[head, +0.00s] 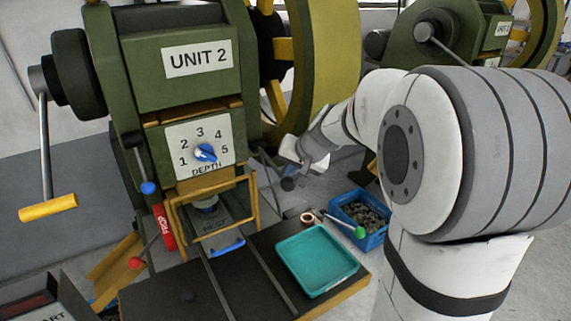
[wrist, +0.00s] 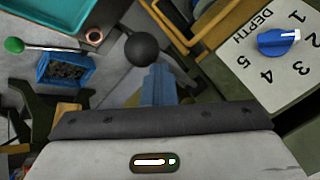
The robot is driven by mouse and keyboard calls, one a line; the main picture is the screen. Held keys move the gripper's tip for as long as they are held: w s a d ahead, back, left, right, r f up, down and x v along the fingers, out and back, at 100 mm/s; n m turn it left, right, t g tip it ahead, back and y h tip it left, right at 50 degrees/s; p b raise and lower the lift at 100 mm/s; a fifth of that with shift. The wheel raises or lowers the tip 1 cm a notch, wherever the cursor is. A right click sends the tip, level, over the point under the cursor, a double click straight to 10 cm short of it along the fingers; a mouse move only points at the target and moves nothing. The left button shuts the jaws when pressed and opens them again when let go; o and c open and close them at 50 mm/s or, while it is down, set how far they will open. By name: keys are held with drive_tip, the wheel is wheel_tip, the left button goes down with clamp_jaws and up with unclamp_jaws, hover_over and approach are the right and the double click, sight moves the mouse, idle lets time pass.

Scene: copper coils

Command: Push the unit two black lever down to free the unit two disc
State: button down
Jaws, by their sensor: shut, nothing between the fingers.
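The unit two machine (head: 178,70) is green and stands at the left in the head view. A black ball-ended lever (head: 288,184) sticks out at its right side. Its ball (wrist: 141,49) shows large in the wrist view, just beyond my fingertips. My gripper (head: 291,163) is close above the ball in the head view. In the wrist view my gripper (wrist: 158,72) is shut and empty, and I cannot tell whether it touches the ball. A grey round part (head: 207,203) sits inside the yellow guard; I cannot tell if it is the disc.
A yellow guard frame (head: 255,201) stands left of the lever. A teal tray (head: 316,261), a copper ring (head: 307,217), a green-knobbed lever (head: 360,232) and a blue bin of bits (head: 386,235) lie below and right. A depth dial (wrist: 278,41) is close by.

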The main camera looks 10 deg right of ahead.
drive_tip(key=shift+r, duration=0.1)
drive_tip(key=shift+w+a+r+p, duration=0.1)
drive_tip(key=shift+w+r+p, duration=0.1)
drive_tip(key=shift+r+p, duration=0.9)
drive_tip(key=shift+w+a+r+p, duration=0.15)
drive_tip(key=shift+r+p, duration=0.65)
drive_tip(key=shift+r, duration=0.6)
drive_tip(key=shift+d, duration=0.15)
drive_tip(key=r+p, duration=0.2)
drive_tip(key=r, duration=0.1)
drive_tip(key=r+p, duration=0.1)
drive_tip(key=r, duration=0.1)
drive_tip(key=shift+w, duration=0.35)
drive_tip(key=s+f+n+g+h, duration=0.1)
drive_tip(key=s+f+n, duration=0.1)
drive_tip(key=s, duration=1.2)
drive_tip(key=s+f+n+g+h, duration=0.2)
drive_tip(key=s, duration=1.2)
drive_tip(key=shift+a+f, duration=0.35)
drive_tip(key=shift+a, duration=0.05)
drive_tip(key=c, duration=2.2)
unclamp_jaws()
